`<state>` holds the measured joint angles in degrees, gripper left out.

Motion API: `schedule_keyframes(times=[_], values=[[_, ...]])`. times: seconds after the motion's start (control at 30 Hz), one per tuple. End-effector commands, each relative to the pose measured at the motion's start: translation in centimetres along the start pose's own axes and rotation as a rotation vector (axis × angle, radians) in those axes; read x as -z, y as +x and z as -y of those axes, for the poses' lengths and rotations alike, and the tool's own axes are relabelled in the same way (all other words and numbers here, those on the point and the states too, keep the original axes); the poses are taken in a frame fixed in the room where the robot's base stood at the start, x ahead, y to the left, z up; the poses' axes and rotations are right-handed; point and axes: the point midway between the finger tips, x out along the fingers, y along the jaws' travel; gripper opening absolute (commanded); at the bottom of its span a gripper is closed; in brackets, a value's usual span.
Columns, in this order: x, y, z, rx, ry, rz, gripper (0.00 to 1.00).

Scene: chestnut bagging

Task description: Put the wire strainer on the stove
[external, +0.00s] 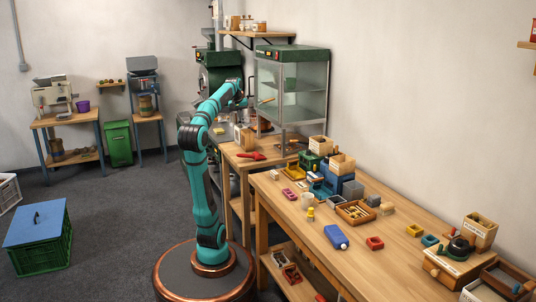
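My teal arm reaches to the back of the room, and my gripper (243,99) is small and partly hidden by its own wrist, beside the glass-sided cabinet (291,82). Its fingers cannot be made out, so I cannot tell whether it is open or holds something. A thin light-brown stick (267,100) shows just right of it; I cannot tell whether it is a handle of the wire strainer. I cannot clearly pick out the strainer. Dark and metallic equipment (232,127) stands below the gripper, partly behind the arm; I cannot tell whether it is the stove.
A wooden workbench (285,190) at right carries trays, small boxes and a blue bottle (336,237). A red object (250,156) lies on the smaller table behind. A green crate with a blue lid (37,225) stands at left. The floor between is clear.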

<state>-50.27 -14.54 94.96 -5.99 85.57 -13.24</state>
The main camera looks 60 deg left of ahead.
Motion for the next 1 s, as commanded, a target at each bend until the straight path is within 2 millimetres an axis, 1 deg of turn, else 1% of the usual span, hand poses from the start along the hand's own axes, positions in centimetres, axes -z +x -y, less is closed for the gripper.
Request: schedule_keyframes(times=[0.03, 0.2, 0.3, 0.43, 0.6, 0.67, 0.77, 0.87, 1.0], values=[[1.0, 1.0, 0.7, 0.004, -0.021, -0.003, 0.0], [3.9, 4.0, 2.9, 0.012, -0.086, -0.025, 0.0], [5.3, 5.6, 4.1, 0.016, -0.12, -0.036, 0.0], [6.5, 6.9, 5.3, 0.02, -0.149, -0.047, 0.0], [7.2, 7.7, 5.9, 0.022, -0.164, -0.053, 0.0], [7.2, 7.8, 6.0, 0.022, -0.165, -0.054, 0.0], [7.0, 8.4, 6.0, 0.022, -0.165, -0.052, 0.0], [6.6, 9.9, 6.3, 0.022, -0.165, -0.051, 0.0], [6.0, 12.8, 6.8, 0.022, -0.164, -0.05, 0.0]])
